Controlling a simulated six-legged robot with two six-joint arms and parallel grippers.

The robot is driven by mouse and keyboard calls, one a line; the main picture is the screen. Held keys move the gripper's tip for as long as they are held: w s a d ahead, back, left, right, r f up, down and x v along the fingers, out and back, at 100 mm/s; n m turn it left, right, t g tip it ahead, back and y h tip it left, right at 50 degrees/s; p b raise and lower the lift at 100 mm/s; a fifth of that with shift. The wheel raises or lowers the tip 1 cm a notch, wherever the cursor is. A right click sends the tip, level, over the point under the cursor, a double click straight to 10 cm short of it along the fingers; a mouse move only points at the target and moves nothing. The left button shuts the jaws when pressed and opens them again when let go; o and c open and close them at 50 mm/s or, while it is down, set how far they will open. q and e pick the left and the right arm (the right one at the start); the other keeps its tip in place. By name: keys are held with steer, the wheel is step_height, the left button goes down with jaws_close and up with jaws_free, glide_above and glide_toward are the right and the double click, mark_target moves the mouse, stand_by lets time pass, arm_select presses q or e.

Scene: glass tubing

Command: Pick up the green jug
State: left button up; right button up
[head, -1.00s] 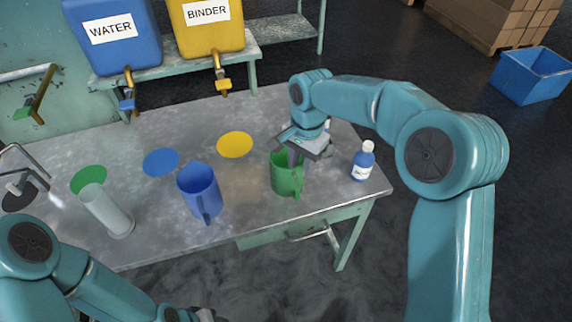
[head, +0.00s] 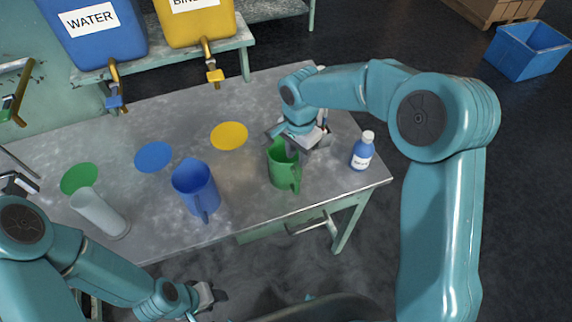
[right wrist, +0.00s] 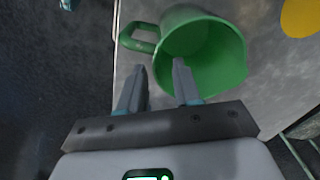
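The green jug (head: 283,172) stands upright on the table near its front right part, its handle toward the front edge. My right gripper (head: 290,143) is at the jug's rim. In the right wrist view the gripper (right wrist: 158,66) is open, its two fingers apart. One finger overlaps the mouth of the jug (right wrist: 222,62); the other is outside the near wall, below the handle (right wrist: 135,37). Whether either finger touches the jug is unclear. My left gripper (head: 205,296) is low in front of the table; its fingers are too small to read.
A clear cylinder (head: 100,213) is farther left. Yellow (head: 229,136), blue (head: 154,157) and green (head: 79,179) discs lie on the table (head: 250,103).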

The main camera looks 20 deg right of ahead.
mark_target(297, 167)
steer(key=shift+s+f, duration=0.15)
steer(key=shift+f, duration=0.05)
step_height(297, 167, down, 5)
steer(key=shift+r+p, duration=0.15)
steer(key=shift+p, duration=0.65)
steer(key=shift+f, duration=0.25)
steer(key=shift+r, duration=0.1)
jaws_close()
